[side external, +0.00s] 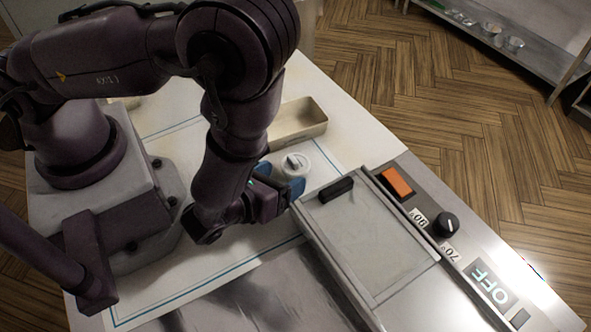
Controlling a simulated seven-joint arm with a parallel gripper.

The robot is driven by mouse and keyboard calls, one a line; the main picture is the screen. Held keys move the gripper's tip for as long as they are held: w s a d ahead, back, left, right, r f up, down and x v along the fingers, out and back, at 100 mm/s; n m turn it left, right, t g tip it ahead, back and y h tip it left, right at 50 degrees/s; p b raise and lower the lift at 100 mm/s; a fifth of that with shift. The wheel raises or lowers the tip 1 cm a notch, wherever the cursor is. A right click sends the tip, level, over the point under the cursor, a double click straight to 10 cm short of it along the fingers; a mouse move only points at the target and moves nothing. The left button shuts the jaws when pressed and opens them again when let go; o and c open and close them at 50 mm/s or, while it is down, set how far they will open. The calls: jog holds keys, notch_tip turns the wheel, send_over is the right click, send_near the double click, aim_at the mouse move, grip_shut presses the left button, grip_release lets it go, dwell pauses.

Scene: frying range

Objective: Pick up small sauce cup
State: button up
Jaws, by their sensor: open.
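A small white round cup (297,161) with a dark mark on its top stands on the white table, left of the fryer lid. I take it to be the sauce cup. My gripper (280,177) reaches low over the table with its two blue-tipped fingers apart. The cup shows at the fingertips, between or just beyond them; I cannot tell which. The fingers hide part of the cup's near side. Nothing shows held.
A beige rectangular tray (318,128) stands just behind the cup. The fryer's grey lid (375,245) with a black handle (336,189) lies close to the right of my gripper. A control panel with an orange switch (397,182) and knob (445,224) runs beyond it.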

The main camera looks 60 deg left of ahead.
aim_at(286, 174)
jog(key=shift+x, duration=2.8)
jog(key=shift+a, duration=0.15)
jog(key=c, duration=0.7)
